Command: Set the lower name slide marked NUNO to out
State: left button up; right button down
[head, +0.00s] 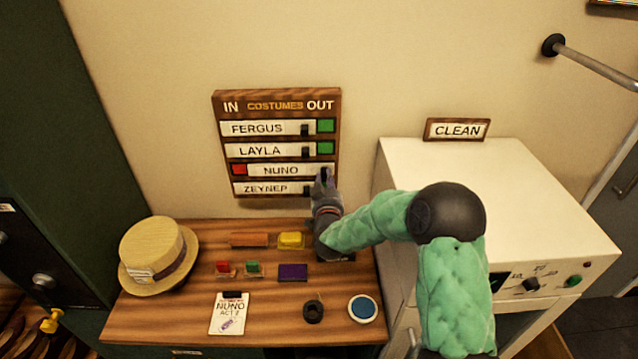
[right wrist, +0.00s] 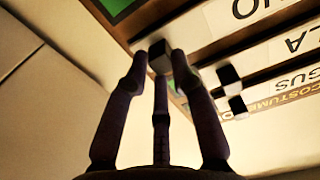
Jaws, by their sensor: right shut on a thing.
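The wooden COSTUMES board (head: 216,130) hangs on the wall, with IN at its left and OUT at its right. The white NUNO slide (head: 280,170) is in the third row. It lies toward the right, OUT end, with a red patch (head: 239,170) bare at its left. My right gripper (head: 324,178) is at the slide's right end, shut on its small dark knob. The right wrist view, turned upside down, shows the knob (right wrist: 160,56) between the fingertips. The gripper hides part of the board's lower right corner. My left gripper is not in view.
The FERGUS (head: 262,128) and LAYLA (head: 262,150) slides sit left, with green bare at their right. The ZEYNEP slide (head: 265,188) is just below. A wooden table (head: 170,315) with a straw hat (head: 155,250) and small items stands below; a white machine (head: 480,190) is right.

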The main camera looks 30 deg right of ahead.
jog(key=shift+d+r, duration=0.1)
jog(key=shift+r, duration=0.2)
jog(key=c, duration=1.1)
grip_release()
jog(key=shift+f, duration=0.1)
jog(key=v, duration=1.2)
jog(key=shift+f, duration=0.1)
